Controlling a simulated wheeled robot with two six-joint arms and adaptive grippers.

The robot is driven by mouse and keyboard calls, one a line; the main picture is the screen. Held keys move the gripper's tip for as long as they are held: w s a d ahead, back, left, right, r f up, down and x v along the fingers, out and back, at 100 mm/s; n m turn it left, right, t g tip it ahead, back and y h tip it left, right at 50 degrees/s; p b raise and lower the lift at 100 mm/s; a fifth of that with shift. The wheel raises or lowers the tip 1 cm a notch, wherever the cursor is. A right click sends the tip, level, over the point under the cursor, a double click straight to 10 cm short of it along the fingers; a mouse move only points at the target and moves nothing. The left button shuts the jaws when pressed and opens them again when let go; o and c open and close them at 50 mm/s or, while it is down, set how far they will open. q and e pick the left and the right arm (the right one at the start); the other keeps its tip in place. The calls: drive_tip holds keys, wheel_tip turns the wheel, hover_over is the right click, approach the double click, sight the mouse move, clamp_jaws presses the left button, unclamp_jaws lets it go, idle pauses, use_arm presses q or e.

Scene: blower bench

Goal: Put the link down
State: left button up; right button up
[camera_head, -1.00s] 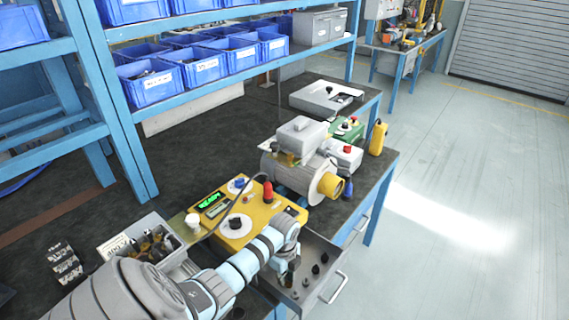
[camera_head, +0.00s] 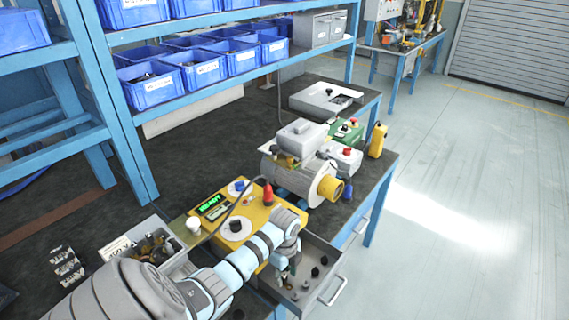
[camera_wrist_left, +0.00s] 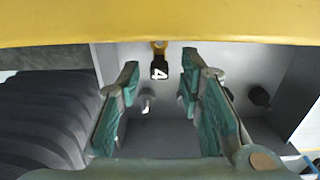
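My left gripper (camera_head: 287,277) reaches down over the open drawer (camera_head: 322,262) at the bench's front edge. In the left wrist view its two green-padded fingers (camera_wrist_left: 159,72) are apart. My right gripper is not in view.
A yellow tester (camera_head: 228,212) with a green display stands just behind the drawer. Dark knob-like parts (camera_wrist_left: 260,96) are in the drawer. A blower (camera_head: 303,165) stands behind right, and a grey parts bin (camera_head: 178,262) is left of my arm.

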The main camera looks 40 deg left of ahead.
sight(285, 276)
use_arm(q)
wheel_tip(285, 276, up, 10)
drive_tip(key=p, duration=0.1)
drive_tip(key=shift+f, duration=0.15)
wheel_tip(285, 276, down, 12)
drive_tip(key=shift+r+b, duration=0.1)
drive_tip(key=shift+b, duration=1.1)
wheel_tip(285, 276, up, 6)
drive_tip(key=p, duration=0.5)
drive_tip(key=shift+w+p, duration=0.1)
drive_tip(key=shift+p, duration=0.2)
drive_tip(key=shift+r, duration=0.55)
drive_tip(key=shift+f, duration=0.2)
